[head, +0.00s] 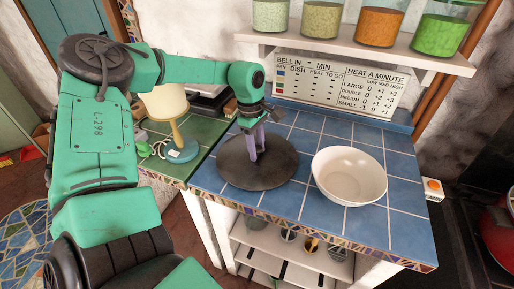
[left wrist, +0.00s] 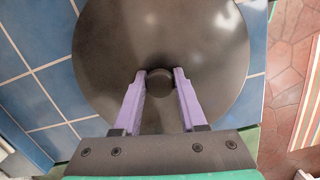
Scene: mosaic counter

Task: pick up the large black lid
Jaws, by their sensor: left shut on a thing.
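The large black lid (head: 277,175) is a dark round disc on the blue tiled counter in the head view. It fills much of the left wrist view (left wrist: 215,55), with a small round knob (left wrist: 159,86) at its middle. My left gripper (head: 256,155) reaches down over the lid's centre with its purple fingers. In the left wrist view the fingertips (left wrist: 160,74) are on either side of the knob and shut on it. I cannot tell whether the lid is touching the counter or slightly above it. My right gripper is not in view.
A white bowl (head: 349,176) stands on the counter just right of the lid. A lamp (head: 176,130) stands on the green tiles to the left. A shelf with several jars (head: 380,24) hangs above the back. The counter's front edge (head: 330,238) is near.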

